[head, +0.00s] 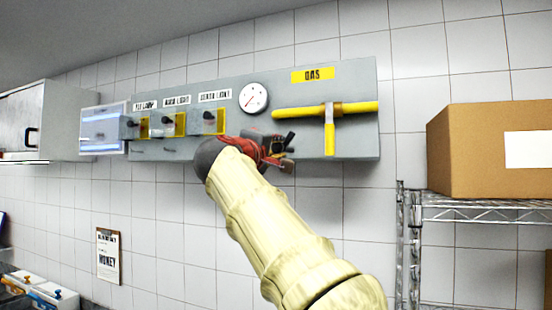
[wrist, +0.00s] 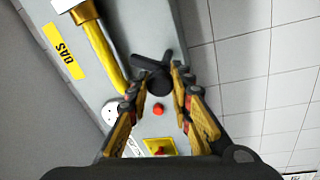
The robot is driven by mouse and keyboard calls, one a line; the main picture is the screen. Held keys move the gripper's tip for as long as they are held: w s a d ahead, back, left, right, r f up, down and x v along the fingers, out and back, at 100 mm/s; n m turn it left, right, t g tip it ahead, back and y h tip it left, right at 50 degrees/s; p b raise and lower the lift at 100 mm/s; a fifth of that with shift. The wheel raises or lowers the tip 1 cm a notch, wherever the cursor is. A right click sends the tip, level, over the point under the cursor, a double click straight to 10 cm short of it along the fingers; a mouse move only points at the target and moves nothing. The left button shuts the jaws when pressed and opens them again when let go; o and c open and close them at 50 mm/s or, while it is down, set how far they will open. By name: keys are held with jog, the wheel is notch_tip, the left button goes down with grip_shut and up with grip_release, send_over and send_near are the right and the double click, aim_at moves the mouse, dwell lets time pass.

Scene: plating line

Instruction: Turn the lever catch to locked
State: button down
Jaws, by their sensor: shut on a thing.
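The lever catch (wrist: 153,72) is a black, lobed knob on the grey wall panel, seen in the wrist view. In the head view a small part of the black catch (head: 289,139) shows just beyond my fingers. My gripper (wrist: 158,82) has its two fingertips on either side of the catch and is shut on it. In the head view my gripper (head: 272,149) is at the panel's lower middle, left of the yellow gas handle. The fingers hide part of the catch, and I cannot read any locked mark.
The grey panel (head: 360,90) carries a round gauge (head: 253,97), a yellow gas pipe (head: 300,112) with a hanging handle (head: 330,138), and several switches. A red button (wrist: 158,109) lies between my fingers. A cardboard box (head: 470,150) stands on a wire shelf at right.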

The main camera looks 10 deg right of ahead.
jog(key=shift+f+m+h+b, duration=0.15)
jog(key=shift+m+h+b, duration=0.25)
jog(key=shift+m, duration=0.8)
jog(key=shift+w, duration=0.1)
jog(key=c, duration=2)
grip_release()
jog(key=o, duration=0.4)
jog(key=v, duration=1.2)
jog(key=shift+r, duration=0.25)
